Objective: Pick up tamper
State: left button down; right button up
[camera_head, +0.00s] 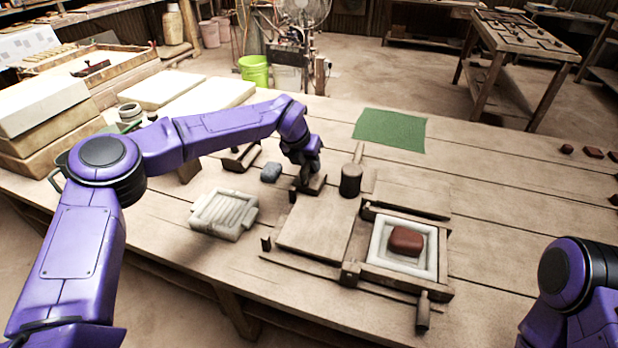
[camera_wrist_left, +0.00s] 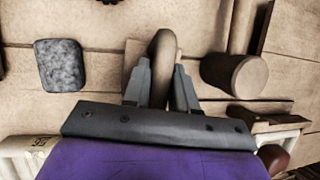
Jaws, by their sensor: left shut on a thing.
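The tamper (camera_head: 313,186) is a brown flat block with a rounded upright handle, near the middle of the workbench. My left gripper (camera_head: 308,168) comes down over it from above. In the left wrist view my left gripper (camera_wrist_left: 160,85) has its two fingers closed on either side of the tamper's handle (camera_wrist_left: 163,55), with part of the flat block behind it. I cannot tell whether the block touches the bench. My right arm shows at the lower right of the head view, but its gripper is out of the frame.
A wooden mallet (camera_head: 350,180) stands close right of the tamper. A blue-grey sponge-like block (camera_head: 270,172) and a pale ribbed mould (camera_head: 222,214) lie left. The wooden press (camera_head: 315,232), with red clay (camera_head: 406,241) in a white frame, is in front. A green mat (camera_head: 390,130) lies behind.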

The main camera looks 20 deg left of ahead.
pick_arm(q)
jog(key=shift+r, duration=0.15)
notch_tip(320, 180, up, 28)
jog(key=p, duration=0.3)
